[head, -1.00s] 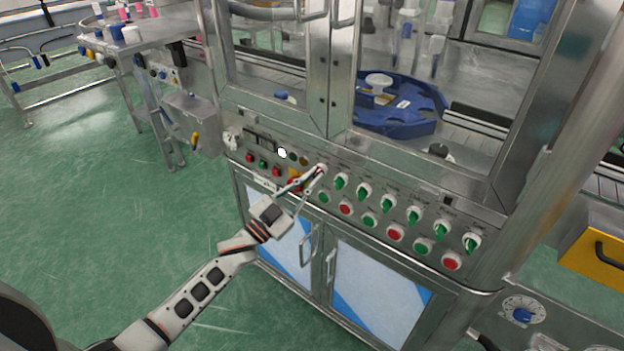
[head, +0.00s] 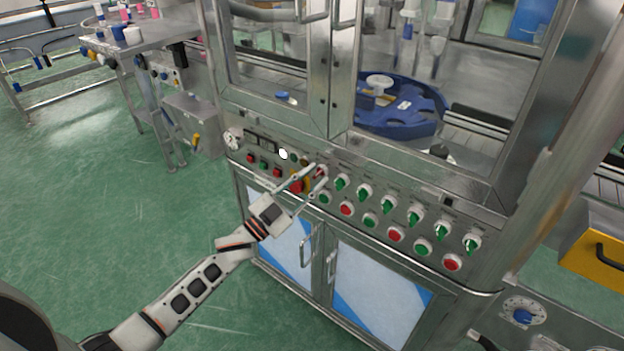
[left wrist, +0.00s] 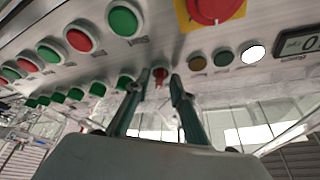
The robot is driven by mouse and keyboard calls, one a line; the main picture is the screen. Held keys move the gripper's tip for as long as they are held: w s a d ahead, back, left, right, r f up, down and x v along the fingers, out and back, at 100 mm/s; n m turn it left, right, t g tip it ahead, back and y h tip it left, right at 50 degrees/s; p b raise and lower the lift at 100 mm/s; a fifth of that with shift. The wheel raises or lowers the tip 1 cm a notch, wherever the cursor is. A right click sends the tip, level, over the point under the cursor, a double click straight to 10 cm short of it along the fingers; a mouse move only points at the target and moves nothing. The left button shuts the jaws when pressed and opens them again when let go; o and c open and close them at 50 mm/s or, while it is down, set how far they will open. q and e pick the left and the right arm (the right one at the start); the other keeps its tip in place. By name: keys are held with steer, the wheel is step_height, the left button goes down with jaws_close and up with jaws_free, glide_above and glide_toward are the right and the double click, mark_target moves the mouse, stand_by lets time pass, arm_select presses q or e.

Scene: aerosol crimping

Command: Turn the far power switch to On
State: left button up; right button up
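A rotary switch with a red handle (head: 321,171) sits at the left end of the row of green-handled switches on the sloped metal panel. I take it for the far power switch; its label is too small to read. It also shows in the left wrist view (left wrist: 160,77), between my fingertips. My left gripper (head: 319,174) is open at the panel, one finger on each side of the red handle. In the left wrist view (left wrist: 160,85) there are gaps between both fingers and the handle. My right gripper is out of view.
Several green-handled switches (head: 388,200) run to the right, above red and green push buttons (head: 370,221). A red emergency stop on yellow (left wrist: 215,8) lies close to the left gripper. A white lamp (left wrist: 252,53) and a small display (left wrist: 298,41) are beyond. Cabinet doors (head: 375,280) lie below.

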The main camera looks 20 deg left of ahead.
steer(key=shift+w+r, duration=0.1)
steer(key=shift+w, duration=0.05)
arm_select(q)
steer(key=shift+f, duration=0.1)
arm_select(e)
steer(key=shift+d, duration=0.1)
arm_select(q)
steer(key=v, duration=1.2)
steer(key=s+d+f+n+g+y+p, duration=0.1)
steer(key=s+d+f+n+g+y, duration=0.2)
steer(key=s+f, duration=0.7)
steer(key=s+d+f+n+g+y+p, duration=0.1)
steer(key=s+f+n+g+y, duration=0.4)
steer(key=s+f, duration=0.5)
steer(key=s+d+y, duration=0.1)
steer(key=s, duration=0.2)
steer(key=shift+s+d+f+n+p, duration=0.25)
steer(key=shift+s+d+n+p, duration=0.15)
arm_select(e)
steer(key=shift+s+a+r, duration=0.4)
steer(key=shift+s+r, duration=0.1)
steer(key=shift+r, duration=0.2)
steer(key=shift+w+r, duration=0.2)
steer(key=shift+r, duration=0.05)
